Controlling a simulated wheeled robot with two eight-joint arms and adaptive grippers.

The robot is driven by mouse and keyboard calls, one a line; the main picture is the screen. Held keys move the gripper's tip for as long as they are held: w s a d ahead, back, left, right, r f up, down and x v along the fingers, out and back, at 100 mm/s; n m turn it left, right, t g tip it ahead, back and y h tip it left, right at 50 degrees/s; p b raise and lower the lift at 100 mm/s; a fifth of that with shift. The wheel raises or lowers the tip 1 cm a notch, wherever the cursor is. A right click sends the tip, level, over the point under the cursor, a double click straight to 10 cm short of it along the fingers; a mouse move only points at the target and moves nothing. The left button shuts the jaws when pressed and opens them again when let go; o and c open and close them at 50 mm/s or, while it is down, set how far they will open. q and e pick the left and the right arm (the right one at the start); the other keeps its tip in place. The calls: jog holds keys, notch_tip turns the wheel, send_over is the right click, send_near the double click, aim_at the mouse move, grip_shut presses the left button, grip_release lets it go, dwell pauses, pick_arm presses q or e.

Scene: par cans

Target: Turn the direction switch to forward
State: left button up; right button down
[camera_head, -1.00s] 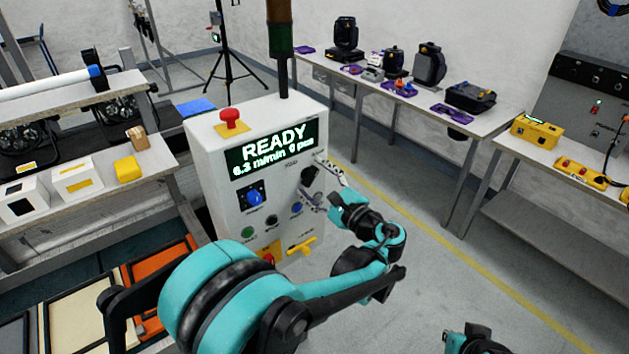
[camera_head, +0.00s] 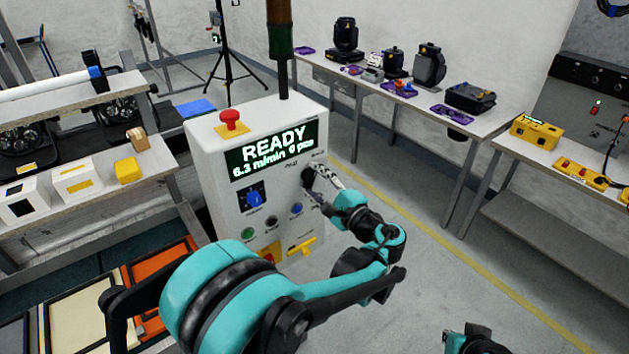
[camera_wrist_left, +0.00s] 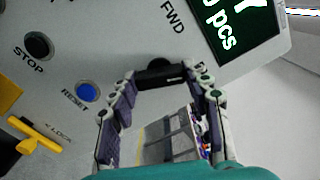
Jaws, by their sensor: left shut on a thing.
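The direction switch is a black knob (camera_wrist_left: 160,72) on the front of the grey control box (camera_head: 205,160). The lettering FWD shows beside it in the left wrist view, and another label is mostly hidden by a finger. My left gripper (camera_head: 314,186) is at the right side of the box front. Its two fingers are shut on the knob, one on each side, as the left wrist view shows. In the head view the fingers partly hide the knob. The display (camera_head: 270,155) above reads READY, 6.3 m/min, 0 pcs.
A blue knob (camera_head: 254,199), a green button (camera_head: 249,233), a black STOP button (camera_wrist_left: 39,45), a blue RESET button (camera_wrist_left: 87,92) and a yellow handle (camera_head: 301,246) are near on the same face. A red mushroom button (camera_head: 230,118) tops the box. Open floor lies right.

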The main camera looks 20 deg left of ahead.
pick_arm(q)
jog(key=n, duration=1.2)
jog(key=shift+n, duration=0.3)
dwell(0.4)
jog(key=o, duration=1.2)
jog(key=shift+c, duration=0.2)
jog(key=v, duration=1.2)
